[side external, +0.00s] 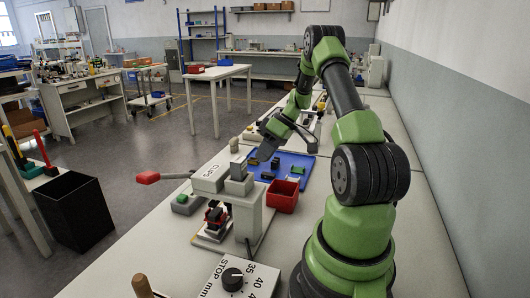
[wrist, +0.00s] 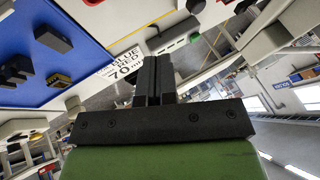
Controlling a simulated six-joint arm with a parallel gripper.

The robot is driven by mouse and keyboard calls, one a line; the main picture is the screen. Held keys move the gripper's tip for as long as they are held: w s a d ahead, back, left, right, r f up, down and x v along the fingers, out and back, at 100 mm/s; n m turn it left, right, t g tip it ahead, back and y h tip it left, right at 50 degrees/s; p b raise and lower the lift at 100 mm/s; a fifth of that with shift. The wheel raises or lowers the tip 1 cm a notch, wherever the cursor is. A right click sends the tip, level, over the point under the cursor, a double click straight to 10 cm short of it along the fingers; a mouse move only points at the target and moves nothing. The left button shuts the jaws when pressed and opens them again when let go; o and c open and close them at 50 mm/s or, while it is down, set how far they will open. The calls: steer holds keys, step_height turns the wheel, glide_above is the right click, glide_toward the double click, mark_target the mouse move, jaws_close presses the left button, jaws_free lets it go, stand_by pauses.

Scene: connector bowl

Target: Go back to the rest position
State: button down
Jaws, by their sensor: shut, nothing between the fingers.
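My gripper (wrist: 153,80) shows in the wrist view with its two dark fingers together and nothing between them. In the side external view, my gripper (side external: 259,150) hangs above the bench at the near left edge of the blue tray (side external: 307,160). The blue tray holds several small dark, green and grey connector pieces. It also shows at the upper left of the wrist view (wrist: 75,50), with black blocks and a yellow-marked block on it.
A grey press marked CLIPS (side external: 215,178) with a red-ended lever (side external: 148,177) stands in front of the tray. A red bin (side external: 283,196) sits beside it. A STOP mm dial box (side external: 236,278) is nearer. A wall runs along the right.

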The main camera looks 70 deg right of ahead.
steer(key=w+a+r+m+g+h, duration=0.1)
steer(key=w+a+r+h, duration=0.1)
steer(key=a+r, duration=1.45)
steer(key=s+a+r+m+t, duration=0.2)
steer(key=s+a+r, duration=0.1)
steer(key=s+a, duration=0.8)
steer(key=shift+a+t+h, duration=0.4)
steer(key=shift+a, duration=0.4)
